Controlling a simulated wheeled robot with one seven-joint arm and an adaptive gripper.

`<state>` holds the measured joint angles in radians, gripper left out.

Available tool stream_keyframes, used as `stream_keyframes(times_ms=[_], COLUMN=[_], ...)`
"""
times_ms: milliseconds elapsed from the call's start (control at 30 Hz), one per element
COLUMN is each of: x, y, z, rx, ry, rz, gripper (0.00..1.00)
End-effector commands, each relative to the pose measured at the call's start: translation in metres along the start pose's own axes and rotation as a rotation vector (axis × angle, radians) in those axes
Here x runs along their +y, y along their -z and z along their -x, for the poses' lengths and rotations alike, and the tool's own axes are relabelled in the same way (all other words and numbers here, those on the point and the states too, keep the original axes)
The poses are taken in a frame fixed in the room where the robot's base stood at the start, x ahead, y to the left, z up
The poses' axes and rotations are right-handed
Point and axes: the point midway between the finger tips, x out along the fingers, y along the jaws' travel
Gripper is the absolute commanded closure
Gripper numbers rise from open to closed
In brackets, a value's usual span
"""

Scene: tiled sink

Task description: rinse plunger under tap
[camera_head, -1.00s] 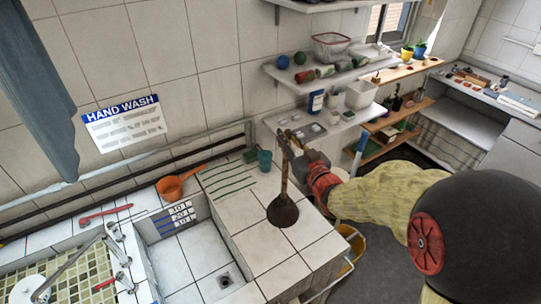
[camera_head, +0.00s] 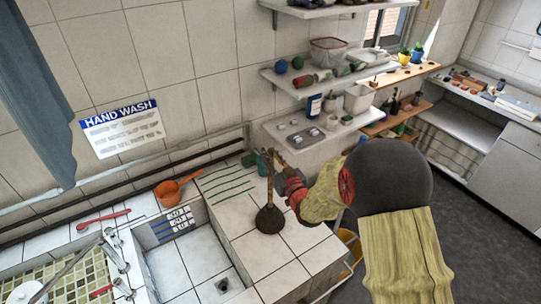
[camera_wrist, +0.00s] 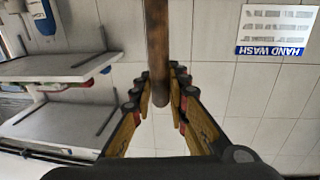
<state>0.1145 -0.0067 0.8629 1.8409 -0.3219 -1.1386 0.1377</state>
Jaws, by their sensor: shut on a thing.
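The plunger (camera_head: 269,218) has a dark cup and a brown wooden handle. It hangs close to upright over the tiled counter right of the sink. Whether its cup touches the tiles I cannot tell. My gripper (camera_head: 277,168) is shut on the upper handle; in the wrist view the handle (camera_wrist: 157,45) runs between the fingers of my gripper (camera_wrist: 161,92). The tap (camera_head: 112,252) is a metal pipe at the far left. The tiled sink basin (camera_head: 185,262) with a drain lies between the tap and the plunger.
A red-handled tool (camera_head: 103,219) lies behind the tap. Shelves (camera_head: 315,85) with jars hang on the wall. A yellow bucket (camera_head: 352,247) stands right of the counter.

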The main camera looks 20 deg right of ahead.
Motion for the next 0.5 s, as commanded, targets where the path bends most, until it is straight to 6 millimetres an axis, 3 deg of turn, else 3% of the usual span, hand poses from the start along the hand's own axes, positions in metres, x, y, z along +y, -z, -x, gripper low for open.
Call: stream_keyframes(times_ms=[300,333,500], x=[0.0003,0.0002,0.0002], y=[-0.0009,-0.0022,-0.0011], z=[-0.0004,0.0,0.0], rx=[0.004,0.001,0.001], ry=[0.0,0.0,0.0], rz=[0.001,0.001,0.0], gripper=[1.0,0.84,0.74])
